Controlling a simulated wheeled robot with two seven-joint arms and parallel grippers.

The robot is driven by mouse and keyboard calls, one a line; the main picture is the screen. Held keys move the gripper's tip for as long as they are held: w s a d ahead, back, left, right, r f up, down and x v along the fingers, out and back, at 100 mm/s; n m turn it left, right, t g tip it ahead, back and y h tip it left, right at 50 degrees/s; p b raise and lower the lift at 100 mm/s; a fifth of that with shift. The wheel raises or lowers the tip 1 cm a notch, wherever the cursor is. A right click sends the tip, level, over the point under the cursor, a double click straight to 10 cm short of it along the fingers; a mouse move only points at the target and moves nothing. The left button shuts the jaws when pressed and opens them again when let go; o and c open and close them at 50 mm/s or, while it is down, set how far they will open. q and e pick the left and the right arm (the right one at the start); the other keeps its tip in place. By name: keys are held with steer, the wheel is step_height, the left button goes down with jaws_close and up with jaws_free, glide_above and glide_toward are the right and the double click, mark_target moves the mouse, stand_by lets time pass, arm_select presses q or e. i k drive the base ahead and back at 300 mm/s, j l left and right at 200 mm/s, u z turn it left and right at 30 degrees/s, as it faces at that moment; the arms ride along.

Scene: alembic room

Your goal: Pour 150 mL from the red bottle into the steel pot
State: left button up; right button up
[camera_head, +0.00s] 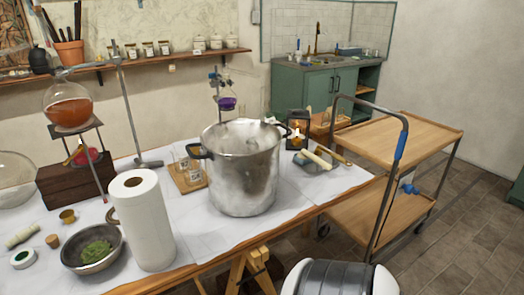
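The steel pot (240,180) stands upright on the white-covered table, right of the paper towel roll. It is large, with dark side handles, and its inside bottom is hidden from this angle. No bottle that is plainly red shows. A round glass flask (69,108) with red-brown liquid sits on a stand at the left. A small red rounded object (90,155) shows below it, partly hidden, and I cannot tell what it is. Neither of my grippers is in view.
A paper towel roll (146,220) and a steel bowl (92,249) with green matter stand at the front left. A lit lantern (298,131) stands behind the pot's right side. A wooden trolley (403,141) stands right of the table (300,205).

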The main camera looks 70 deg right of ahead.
mark_target(241, 156)
steer(key=z, duration=1.55)
steer(key=j+z, duration=0.25)
steer(key=z, duration=0.15)
steer(key=i+j+z, duration=0.1)
steer(key=j+z, duration=0.45)
steer(key=z, duration=0.25)
